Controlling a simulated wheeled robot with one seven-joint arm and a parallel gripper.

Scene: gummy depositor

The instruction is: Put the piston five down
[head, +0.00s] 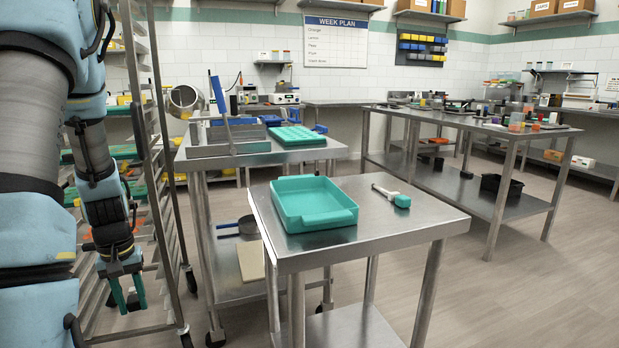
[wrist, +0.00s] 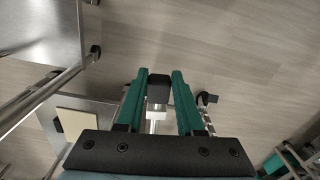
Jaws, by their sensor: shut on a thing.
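My gripper (head: 127,292) hangs at the left of the head view, its teal fingers pointing down, beside the wheeled rack. In the wrist view its two teal fingers (wrist: 158,100) are shut on a small piston (wrist: 157,91) with a dark block-shaped end and a pale metal shaft. The piston is held over the floor, clear of any table. In the head view the piston is too small and dark to make out between the fingers.
A steel table (head: 418,216) in front carries a teal tray (head: 321,222) and a white-handled tool (head: 392,197); its front right is bare. Behind, a wheeled bench (head: 195,163) holds a teal mould (head: 297,136). A tall rack (head: 159,120) stands close to my arm.

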